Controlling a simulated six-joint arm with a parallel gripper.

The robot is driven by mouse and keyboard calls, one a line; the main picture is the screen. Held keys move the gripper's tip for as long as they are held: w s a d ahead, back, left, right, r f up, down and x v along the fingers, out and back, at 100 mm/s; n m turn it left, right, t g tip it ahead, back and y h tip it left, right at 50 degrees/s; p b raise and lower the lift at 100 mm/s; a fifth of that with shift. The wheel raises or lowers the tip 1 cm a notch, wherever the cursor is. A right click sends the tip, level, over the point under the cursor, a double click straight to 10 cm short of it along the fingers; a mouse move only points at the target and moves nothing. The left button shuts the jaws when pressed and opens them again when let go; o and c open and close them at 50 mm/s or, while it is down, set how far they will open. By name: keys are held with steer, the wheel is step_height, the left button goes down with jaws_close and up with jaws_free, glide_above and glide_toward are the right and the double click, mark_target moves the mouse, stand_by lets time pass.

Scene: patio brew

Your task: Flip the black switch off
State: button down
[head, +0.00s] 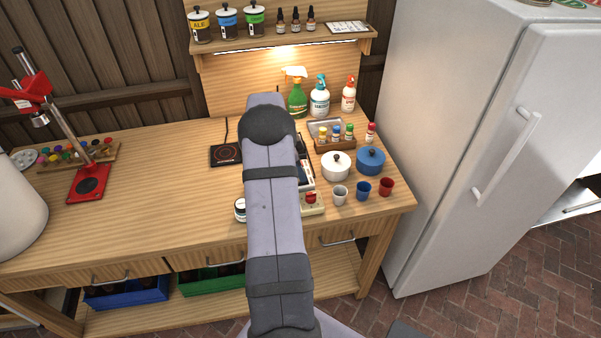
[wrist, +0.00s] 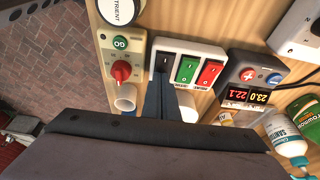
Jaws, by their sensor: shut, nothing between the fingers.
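The black switch (wrist: 164,59) is on a white switch box (wrist: 207,50), beside a green switch (wrist: 187,69) and a red switch (wrist: 209,73) in the wrist view. My gripper (wrist: 163,80) is shut and empty. Its fingertips are at the lower end of the black switch and cover part of it; I cannot tell whether they touch. In the head view my arm hides the black switch and my fingertips.
A box with a red knob (wrist: 121,71) and green GO button stands left of the switch box. A controller with red and yellow digits (wrist: 245,95) stands right. Pots (head: 335,166) and cups (head: 363,189) stand nearby on the bench. The bench's left middle (head: 150,210) is clear.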

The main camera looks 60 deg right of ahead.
steer(key=shift+s+d+f+b, duration=0.15)
steer(key=shift+f+b, duration=0.45)
steer(key=shift+b, duration=0.35)
steer(key=shift+r+p, duration=0.35)
steer(key=shift+p, duration=0.05)
steer(key=shift+a, duration=0.2)
steer(key=shift+w+a, duration=0.45)
steer(key=shift+w, duration=0.2)
steer(key=shift+r, duration=0.1)
steer(key=shift+r, duration=0.2)
steer(key=b+v, duration=0.2)
steer(key=v, duration=1.1)
steer(key=shift+r, duration=0.3)
